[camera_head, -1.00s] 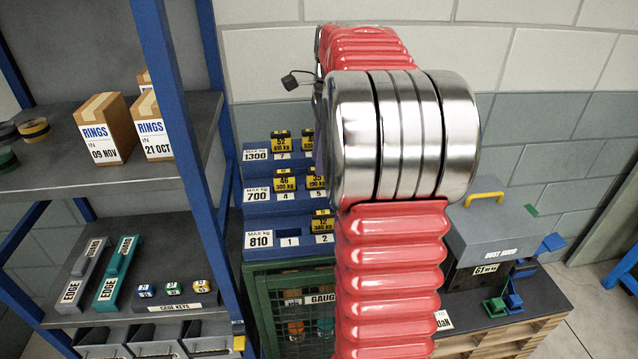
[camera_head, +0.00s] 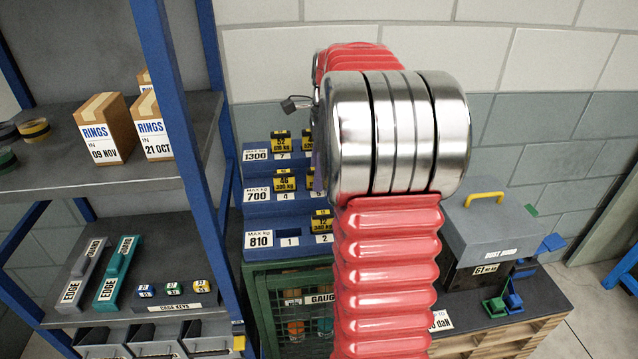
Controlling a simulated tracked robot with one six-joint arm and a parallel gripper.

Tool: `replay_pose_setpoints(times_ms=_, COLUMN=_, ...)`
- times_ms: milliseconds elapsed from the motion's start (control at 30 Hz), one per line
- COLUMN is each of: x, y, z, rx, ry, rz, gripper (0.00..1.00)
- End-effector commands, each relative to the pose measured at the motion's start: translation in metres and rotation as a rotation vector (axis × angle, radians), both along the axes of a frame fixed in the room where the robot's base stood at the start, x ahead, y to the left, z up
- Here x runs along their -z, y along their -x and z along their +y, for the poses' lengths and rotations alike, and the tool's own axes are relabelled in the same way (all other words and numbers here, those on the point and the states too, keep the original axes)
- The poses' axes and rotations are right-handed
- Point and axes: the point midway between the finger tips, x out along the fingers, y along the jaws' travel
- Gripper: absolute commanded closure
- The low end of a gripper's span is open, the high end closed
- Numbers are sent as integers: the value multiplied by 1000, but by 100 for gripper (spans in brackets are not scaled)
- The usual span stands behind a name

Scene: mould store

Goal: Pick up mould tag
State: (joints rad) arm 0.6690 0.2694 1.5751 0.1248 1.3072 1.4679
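Several yellow and black tags with numbers and kg values stand on the blue stepped rack (camera_head: 262,220) at the centre. The tag 52 (camera_head: 281,141) is on the top step, the tag 46 (camera_head: 285,180) on the middle step and the tag 12 (camera_head: 321,221) on the bottom step above slot 2. Slot 1 is empty. More tags at the right are partly hidden by my red and silver arm.
A blue-framed shelf (camera_head: 150,176) with ring boxes stands at left. A green mesh cage (camera_head: 262,300) is under the rack. At right, a grey dust hood (camera_head: 500,232) with a yellow handle stands on a dark-topped bench. Small green and blue pieces (camera_head: 512,298) lie near it.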

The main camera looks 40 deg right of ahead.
Motion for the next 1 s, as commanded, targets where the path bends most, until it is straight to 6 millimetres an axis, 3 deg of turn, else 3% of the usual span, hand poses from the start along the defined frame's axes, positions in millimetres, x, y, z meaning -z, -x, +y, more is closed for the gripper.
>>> replay_pose_setpoints(times_ms=267, x=0, y=0, z=0, rx=0, ry=0, rz=0, gripper=64)
replay_pose_setpoints(times_ms=767, x=0, y=0, z=0, rx=1, ry=0, rz=0, gripper=98)
replay_pose_setpoints(times_ms=1000, x=0, y=0, z=0, rx=1, ry=0, rz=0, gripper=100)
